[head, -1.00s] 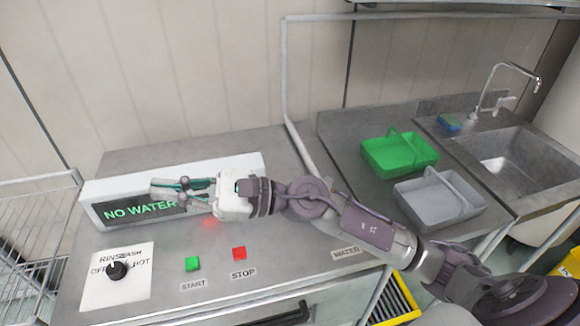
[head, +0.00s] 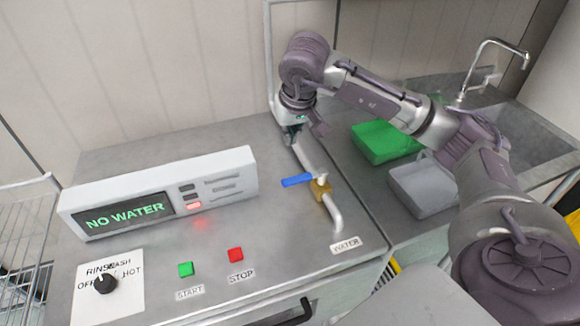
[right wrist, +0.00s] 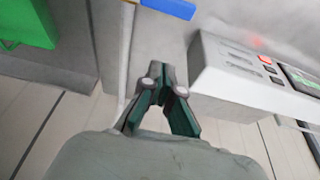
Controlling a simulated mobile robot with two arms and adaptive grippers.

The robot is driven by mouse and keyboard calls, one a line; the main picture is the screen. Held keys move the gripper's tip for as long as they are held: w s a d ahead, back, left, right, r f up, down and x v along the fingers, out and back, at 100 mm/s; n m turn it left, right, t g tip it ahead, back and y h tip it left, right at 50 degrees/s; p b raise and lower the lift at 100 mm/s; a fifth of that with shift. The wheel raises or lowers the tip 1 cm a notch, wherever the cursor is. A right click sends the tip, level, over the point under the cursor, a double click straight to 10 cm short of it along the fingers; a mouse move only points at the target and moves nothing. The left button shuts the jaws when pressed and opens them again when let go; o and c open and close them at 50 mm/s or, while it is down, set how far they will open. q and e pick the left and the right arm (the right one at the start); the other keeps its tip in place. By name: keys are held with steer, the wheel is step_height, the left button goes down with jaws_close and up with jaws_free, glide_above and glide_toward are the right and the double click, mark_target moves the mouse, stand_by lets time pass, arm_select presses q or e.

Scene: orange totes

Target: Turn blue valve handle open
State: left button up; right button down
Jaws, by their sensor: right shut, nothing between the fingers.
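The blue valve handle (head: 297,180) sticks out to the left from a brass valve (head: 321,189) on a grey water pipe (head: 332,214), above the "WATER" label. It lies crosswise to the pipe. Its blue end also shows at the top of the right wrist view (right wrist: 168,8). My right gripper (head: 292,136) is behind the handle, over the back part of the pipe, apart from the handle. In the right wrist view its fingertips (right wrist: 160,72) are together with nothing between them. My left gripper is not in view.
A white display box (head: 160,190) reading "NO WATER" stands left of the valve. Green (head: 186,269) and red (head: 235,254) buttons and a black knob (head: 104,284) are in front. Green (head: 376,145) and grey (head: 425,188) baskets stand to the right, beside a sink.

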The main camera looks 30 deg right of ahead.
mark_target(305, 181)
steer(key=shift+f, duration=0.1)
step_height(305, 181, down, 9)
steer(key=p, duration=0.5)
steer(key=shift+s+a, duration=0.15)
steer(key=shift+s, duration=0.2)
steer(key=shift+f, duration=0.15)
